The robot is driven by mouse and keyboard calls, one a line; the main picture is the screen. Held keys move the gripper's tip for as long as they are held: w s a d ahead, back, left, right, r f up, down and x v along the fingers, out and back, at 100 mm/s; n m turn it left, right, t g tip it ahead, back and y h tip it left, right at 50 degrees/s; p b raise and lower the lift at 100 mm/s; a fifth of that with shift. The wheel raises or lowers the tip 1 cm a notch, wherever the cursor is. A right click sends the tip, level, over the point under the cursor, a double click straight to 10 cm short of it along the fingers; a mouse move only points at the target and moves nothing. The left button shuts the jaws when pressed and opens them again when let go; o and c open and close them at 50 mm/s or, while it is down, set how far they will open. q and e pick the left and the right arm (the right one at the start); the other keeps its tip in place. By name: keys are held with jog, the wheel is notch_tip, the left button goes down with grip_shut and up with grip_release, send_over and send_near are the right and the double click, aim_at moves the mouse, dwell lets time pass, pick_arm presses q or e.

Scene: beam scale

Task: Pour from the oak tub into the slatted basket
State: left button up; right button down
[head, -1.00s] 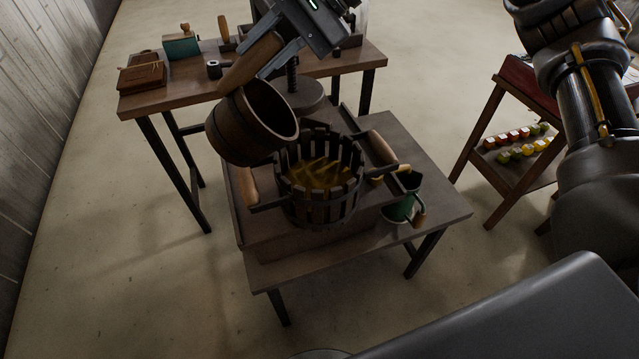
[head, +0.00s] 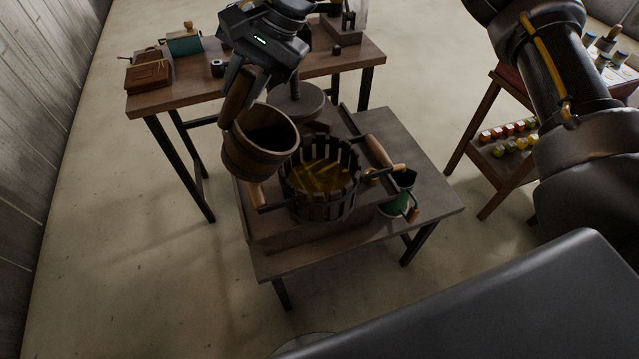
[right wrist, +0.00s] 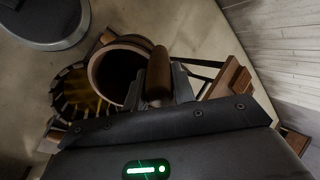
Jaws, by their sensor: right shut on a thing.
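The oak tub (head: 252,162) is a round brown wooden bucket with a long wooden handle (head: 238,95). My right gripper (head: 240,84) is shut on that handle and holds the tub in the air, beside and above the left rim of the slatted basket. The tub leans slightly, its dark mouth partly facing the basket; its inside is too dark to read. The slatted basket (head: 322,207) stands upright and holds golden-brown contents. In the right wrist view the tub (right wrist: 95,72) overlaps the basket (right wrist: 62,112), with the handle between the fingers (right wrist: 162,85). My left gripper is out of view.
The basket stands on a low wooden table (head: 425,195) with a green container (head: 400,200) to its right and wooden handles around it. A round press plate (head: 296,105) is behind. A back table (head: 180,92) holds small boxes. A shelf stand (head: 500,165) is at right.

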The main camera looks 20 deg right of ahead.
jog(key=c, duration=1.6)
grip_release()
jog(key=shift+d+f, duration=0.1)
jog(key=shift+f, duration=0.05)
jog(key=shift+c, duration=0.2)
grip_shut()
jog(key=shift+r+p, duration=2.7)
jog(key=shift+r, duration=0.95)
